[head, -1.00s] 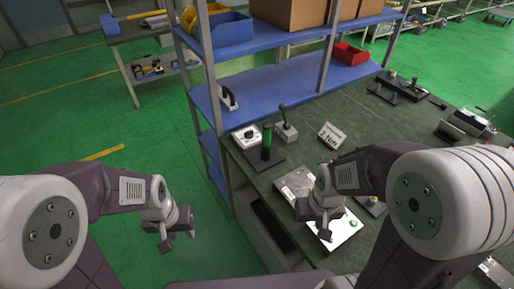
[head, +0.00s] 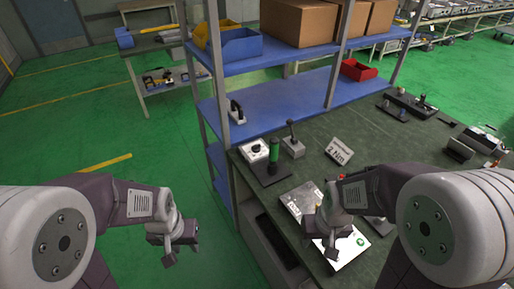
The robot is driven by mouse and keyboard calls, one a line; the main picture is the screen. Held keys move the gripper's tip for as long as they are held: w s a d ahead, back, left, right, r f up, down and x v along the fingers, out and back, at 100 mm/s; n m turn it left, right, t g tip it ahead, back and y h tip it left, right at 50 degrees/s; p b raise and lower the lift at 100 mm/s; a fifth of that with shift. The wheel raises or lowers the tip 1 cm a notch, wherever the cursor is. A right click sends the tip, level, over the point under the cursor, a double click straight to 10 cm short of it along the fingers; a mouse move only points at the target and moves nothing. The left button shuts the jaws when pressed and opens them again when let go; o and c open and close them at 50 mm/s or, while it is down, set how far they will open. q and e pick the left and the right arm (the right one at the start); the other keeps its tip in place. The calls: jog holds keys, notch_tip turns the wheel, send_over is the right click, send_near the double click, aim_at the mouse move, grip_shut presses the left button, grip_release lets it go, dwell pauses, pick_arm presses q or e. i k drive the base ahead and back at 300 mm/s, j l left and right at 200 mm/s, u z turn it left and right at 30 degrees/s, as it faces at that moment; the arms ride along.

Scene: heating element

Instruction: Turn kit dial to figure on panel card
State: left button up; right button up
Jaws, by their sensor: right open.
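The kit dial is a black knob on a small white box (head: 255,151) at the near left corner of the dark green bench, beside a green upright cylinder (head: 273,157) on a black plate. The panel card (head: 340,150) is a small white sign that stands tilted on the bench and appears to read "2 Nm", with small blurred print above. My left gripper (head: 181,254) hangs over the green floor, left of the bench, apart from everything; its fingers look spread and empty. My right gripper (head: 322,243) is open and empty above the near bench edge, well short of the dial.
A grey lever box (head: 293,147) stands between the dial and the card.

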aim_at(256, 149)
jog(key=i+j+u, duration=0.15)
jog(key=i+j, duration=0.15)
jog(key=i+j+u, duration=0.1)
jog(key=i+j, duration=0.15)
jog(key=i, duration=0.25)
